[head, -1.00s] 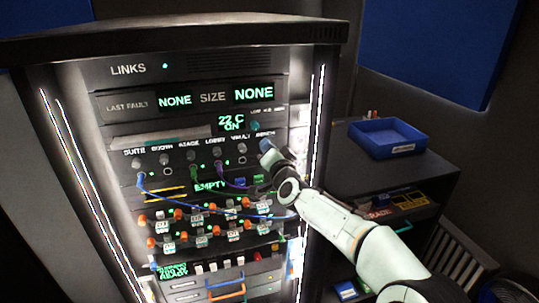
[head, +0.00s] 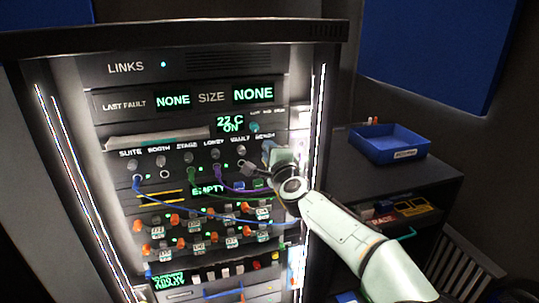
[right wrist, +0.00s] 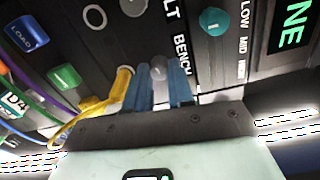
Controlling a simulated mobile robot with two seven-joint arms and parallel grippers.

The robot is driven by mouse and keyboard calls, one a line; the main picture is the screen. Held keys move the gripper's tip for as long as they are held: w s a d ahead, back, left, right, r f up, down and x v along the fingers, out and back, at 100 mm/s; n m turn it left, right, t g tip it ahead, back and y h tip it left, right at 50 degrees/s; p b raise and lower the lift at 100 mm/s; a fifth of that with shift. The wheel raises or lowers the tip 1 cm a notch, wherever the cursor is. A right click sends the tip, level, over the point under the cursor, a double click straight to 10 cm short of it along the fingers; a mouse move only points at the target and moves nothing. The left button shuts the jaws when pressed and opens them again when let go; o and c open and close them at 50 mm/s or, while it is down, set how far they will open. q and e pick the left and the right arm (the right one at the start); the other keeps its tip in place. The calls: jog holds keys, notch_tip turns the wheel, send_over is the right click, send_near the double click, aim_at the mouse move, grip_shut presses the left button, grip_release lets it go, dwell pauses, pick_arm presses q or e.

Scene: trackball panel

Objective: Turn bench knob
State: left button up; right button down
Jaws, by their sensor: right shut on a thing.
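The bench knob (right wrist: 157,69) is a small grey round knob beside the BENCH label in the right wrist view. My right gripper (right wrist: 160,82) is shut on it, with one blue finger on each side. In the head view, my right gripper (head: 268,152) is at the right end of the knob row, just below the BENCH label, and it hides the knob there. My left gripper is out of view.
A yellow cable plug (right wrist: 118,90) sits close beside the fingers. A teal knob (right wrist: 213,21) marked LOW MID HIGH is near. Other grey knobs (head: 215,142) line the row, with blue, green and purple cables below. A blue tray (head: 388,144) stands on the right cabinet.

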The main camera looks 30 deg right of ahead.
jog(key=shift+m, duration=0.6)
jog(key=c, duration=1)
grip_release()
jog(key=b+v, duration=0.2)
jog(key=v, duration=1.1)
jog(key=shift+s+b, duration=0.25)
jog(key=shift+b, duration=0.15)
